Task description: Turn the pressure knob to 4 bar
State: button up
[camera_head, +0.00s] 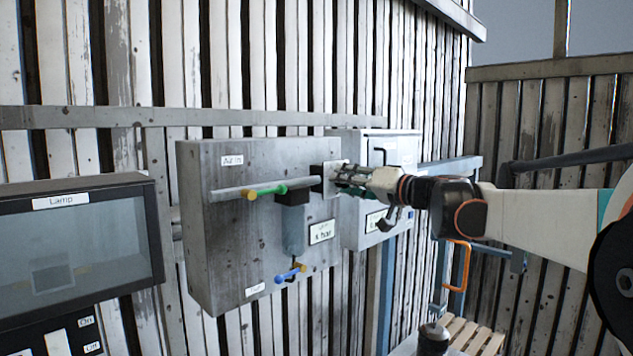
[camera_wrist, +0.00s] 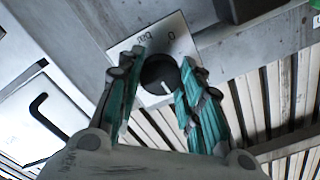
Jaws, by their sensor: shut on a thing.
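The pressure knob (camera_wrist: 160,73) is a round black knob with a white pointer mark, on a pale dial plate (camera_wrist: 174,38) marked "bar" and "0". The mark shows on the knob's lower side in the wrist view. My gripper (camera_wrist: 162,68) has its two teal-padded fingers on either side of the knob, shut on it. In the head view, my gripper (camera_head: 345,174) reaches from the right to the pale plate (camera_head: 329,181) on the grey panel, and the knob is hidden behind the fingers. Other scale numbers cannot be read.
The grey panel (camera_head: 205,250) carries a pipe with a green and yellow valve handle (camera_head: 265,191), a blue handle (camera_head: 290,273) lower down, and a "bar" label (camera_head: 322,232). A second box (camera_head: 375,150) with a black handle is close beside my gripper. A lamp box (camera_head: 80,240) stands left.

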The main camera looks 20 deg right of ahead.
jog(key=shift+m, duration=0.4)
jog(key=o, duration=1.1)
jog(key=shift+r, duration=5)
